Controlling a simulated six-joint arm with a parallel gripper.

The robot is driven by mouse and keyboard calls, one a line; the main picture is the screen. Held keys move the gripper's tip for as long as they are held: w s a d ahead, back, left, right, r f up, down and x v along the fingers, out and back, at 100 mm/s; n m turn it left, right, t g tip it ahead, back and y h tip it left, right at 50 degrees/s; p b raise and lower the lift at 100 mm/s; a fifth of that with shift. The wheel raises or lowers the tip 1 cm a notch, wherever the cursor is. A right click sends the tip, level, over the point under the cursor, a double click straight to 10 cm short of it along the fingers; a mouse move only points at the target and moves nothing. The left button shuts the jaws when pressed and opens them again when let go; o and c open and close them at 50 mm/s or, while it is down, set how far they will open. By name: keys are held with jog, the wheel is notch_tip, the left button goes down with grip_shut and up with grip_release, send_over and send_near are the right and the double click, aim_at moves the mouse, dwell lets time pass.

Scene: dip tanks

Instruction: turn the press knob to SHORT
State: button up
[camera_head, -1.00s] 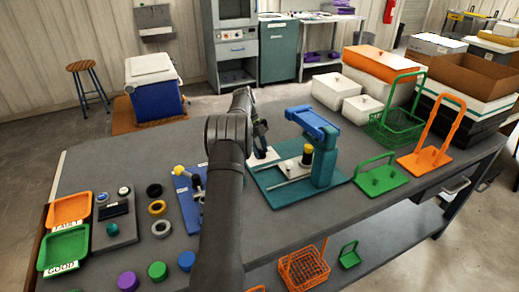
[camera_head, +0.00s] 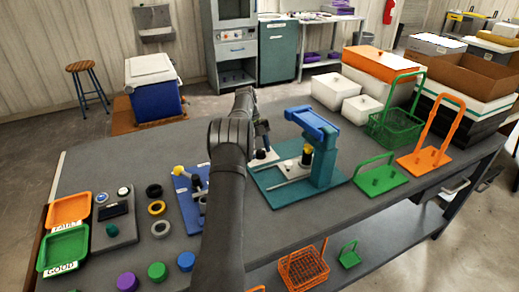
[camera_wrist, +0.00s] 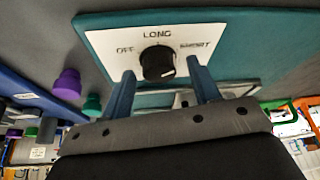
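In the wrist view the black press knob (camera_wrist: 157,63) sits on a white dial plate (camera_wrist: 215,37) set on a teal base. The plate reads OFF at left, LONG at top and SHORT at right. I cannot clearly tell where the knob's pointer is. My gripper (camera_wrist: 160,70) is open, with one blue finger on each side of the knob; contact is not clear. In the head view the teal press (camera_head: 325,160) stands mid-table, and my gripper (camera_head: 263,138) is over the left end of its base, partly hidden by my arm.
A blue fixture (camera_head: 187,190) with a yellow knob stands left of my arm. Rings, coloured caps and a grey panel (camera_head: 113,215) lie farther left. A green holder (camera_head: 380,180) and an orange holder (camera_head: 425,160) stand right of the press. The table's front right is clear.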

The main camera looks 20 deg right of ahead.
jog(key=v, duration=0.7)
jog(key=shift+r, duration=0.2)
jog(key=shift+w, duration=0.1)
dwell(0.8)
jog(key=shift+x, duration=3.7)
jog(key=shift+r, duration=0.1)
